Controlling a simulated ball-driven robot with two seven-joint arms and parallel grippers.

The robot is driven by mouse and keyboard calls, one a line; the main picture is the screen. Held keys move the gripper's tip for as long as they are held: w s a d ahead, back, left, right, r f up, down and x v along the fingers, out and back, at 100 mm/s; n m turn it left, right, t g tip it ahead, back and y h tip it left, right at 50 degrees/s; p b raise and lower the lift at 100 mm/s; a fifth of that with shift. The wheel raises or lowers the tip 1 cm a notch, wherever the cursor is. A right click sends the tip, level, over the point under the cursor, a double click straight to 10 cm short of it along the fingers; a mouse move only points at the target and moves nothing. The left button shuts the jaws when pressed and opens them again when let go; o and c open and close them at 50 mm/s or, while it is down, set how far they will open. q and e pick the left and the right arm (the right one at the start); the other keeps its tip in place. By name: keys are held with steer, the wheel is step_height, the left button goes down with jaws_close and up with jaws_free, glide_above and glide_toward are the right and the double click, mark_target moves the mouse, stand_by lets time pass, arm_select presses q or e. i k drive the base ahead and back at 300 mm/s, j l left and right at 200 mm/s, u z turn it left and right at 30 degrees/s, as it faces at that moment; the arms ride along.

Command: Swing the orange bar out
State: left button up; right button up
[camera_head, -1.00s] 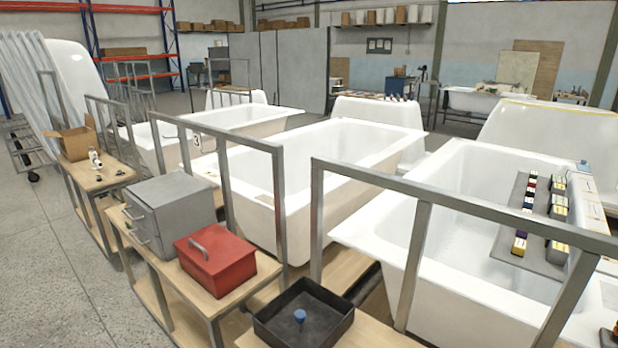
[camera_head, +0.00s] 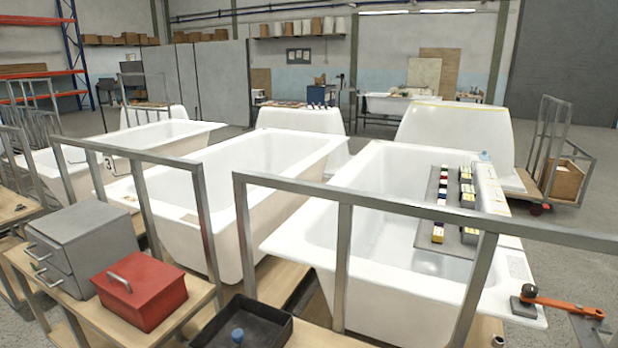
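An orange bar (camera_head: 562,303) shows at the lower right, near the front right corner of the nearest white bathtub (camera_head: 385,285). Its left end is at a dark block (camera_head: 523,307) on the tub's rim. Its right end has a dark round knob or joint above a grey plate. The bar lies roughly level, pointing right and slightly toward me. Neither of my grippers is in view.
A grey metal rail frame (camera_head: 345,265) stands between me and the tub. A grey tray (camera_head: 425,238) with several coloured blocks lies across the tub. A red toolbox (camera_head: 140,292), a grey drawer cabinet (camera_head: 75,250) and a black tray (camera_head: 262,328) stand at the lower left.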

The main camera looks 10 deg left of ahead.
mark_target(597, 313)
steer(key=z, duration=1.25)
